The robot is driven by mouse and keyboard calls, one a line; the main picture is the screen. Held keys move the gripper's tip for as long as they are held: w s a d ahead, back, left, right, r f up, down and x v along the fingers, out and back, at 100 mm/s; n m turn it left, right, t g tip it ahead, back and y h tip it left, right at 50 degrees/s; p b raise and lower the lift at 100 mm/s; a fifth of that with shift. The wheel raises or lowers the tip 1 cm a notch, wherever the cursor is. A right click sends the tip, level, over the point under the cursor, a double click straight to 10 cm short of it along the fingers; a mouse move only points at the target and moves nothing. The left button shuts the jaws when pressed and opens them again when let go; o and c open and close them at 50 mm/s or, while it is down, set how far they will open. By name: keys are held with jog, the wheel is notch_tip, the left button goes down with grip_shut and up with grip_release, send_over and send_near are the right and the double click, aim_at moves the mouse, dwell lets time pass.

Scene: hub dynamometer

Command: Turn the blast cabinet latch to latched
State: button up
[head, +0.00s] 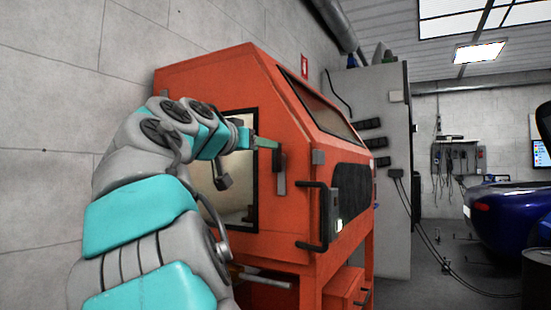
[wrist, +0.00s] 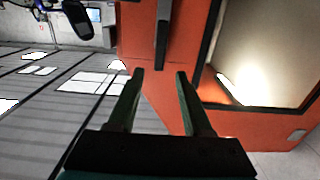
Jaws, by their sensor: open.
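The orange blast cabinet (head: 215,75) stands against the wall in the head view and fills the upper middle of the wrist view (wrist: 138,35). Its latch (head: 281,178) is a dark grey bar hanging upright on the orange side, between the window and the front edge. In the wrist view the latch (wrist: 162,40) lies straight ahead, its visible end close to the gap between the fingertips. My gripper (head: 273,144) is at the latch's upper end in the head view. In the wrist view my gripper (wrist: 160,76) is open with nothing between its fingers. I cannot tell whether it touches the latch.
The cabinet's framed side window (head: 242,185) is behind my wrist. A grey cabinet (head: 392,230) stands behind.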

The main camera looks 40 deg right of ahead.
aim_at(280, 158)
jog(key=x, duration=0.7)
jog(key=shift+w+d+r, duration=0.1)
jog(key=shift+d+r, duration=0.15)
jog(key=shift+d, duration=0.2)
jog(key=shift+c, duration=0.2)
grip_shut()
